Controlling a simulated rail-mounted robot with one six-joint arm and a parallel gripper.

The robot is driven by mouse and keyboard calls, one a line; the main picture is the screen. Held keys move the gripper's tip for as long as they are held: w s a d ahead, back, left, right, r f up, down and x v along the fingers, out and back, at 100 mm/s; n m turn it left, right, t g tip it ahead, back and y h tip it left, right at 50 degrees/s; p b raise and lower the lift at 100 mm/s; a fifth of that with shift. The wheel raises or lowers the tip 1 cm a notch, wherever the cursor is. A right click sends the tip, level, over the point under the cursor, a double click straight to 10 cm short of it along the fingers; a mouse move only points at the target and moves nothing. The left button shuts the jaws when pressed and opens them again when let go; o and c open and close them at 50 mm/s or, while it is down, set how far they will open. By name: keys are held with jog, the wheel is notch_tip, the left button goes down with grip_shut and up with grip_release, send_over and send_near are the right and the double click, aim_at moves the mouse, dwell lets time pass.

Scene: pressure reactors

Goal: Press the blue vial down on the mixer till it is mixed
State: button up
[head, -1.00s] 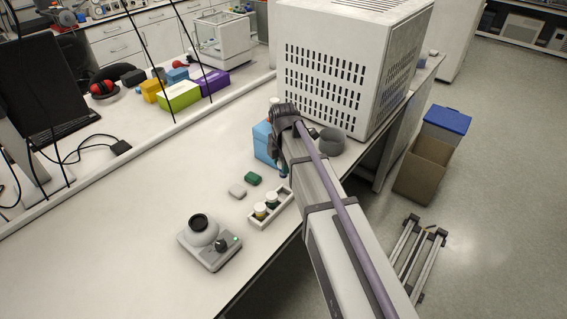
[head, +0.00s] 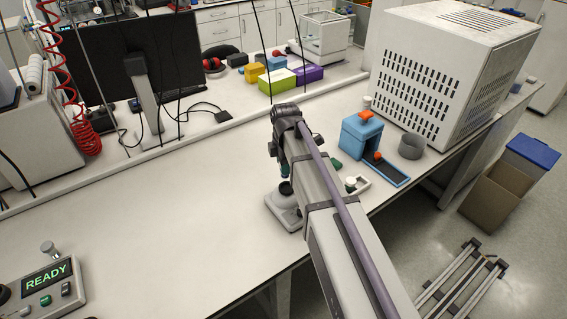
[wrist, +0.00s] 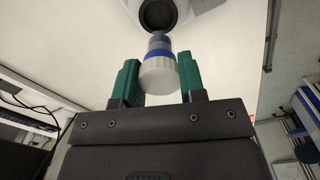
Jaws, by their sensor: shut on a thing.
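The vial (wrist: 158,70), with a white cap and a blue band, is between the green fingers of my gripper (wrist: 157,68) in the wrist view. My gripper is shut on it. The mixer shows a dark round cup (wrist: 157,14) just past the vial's far end in the wrist view. I cannot tell whether the vial touches the cup. In the head view the grey mixer (head: 281,212) stands on the bench near its front edge, partly hidden by my arm.
A device reading READY (head: 47,278) sits front left. The bench between is clear.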

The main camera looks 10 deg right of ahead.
aim_at(287, 177)
jog(key=shift+d+f, duration=0.2)
jog(key=shift+d, duration=0.15)
notch_tip(287, 177, down, 4)
jog(key=b, duration=0.4)
jog(key=shift+r, duration=0.1)
jog(key=o, duration=0.3)
jog(key=shift+c, duration=1.4)
jog(key=shift+f+b, duration=1.1)
jog(key=shift+b, duration=0.1)
dwell(3.0)
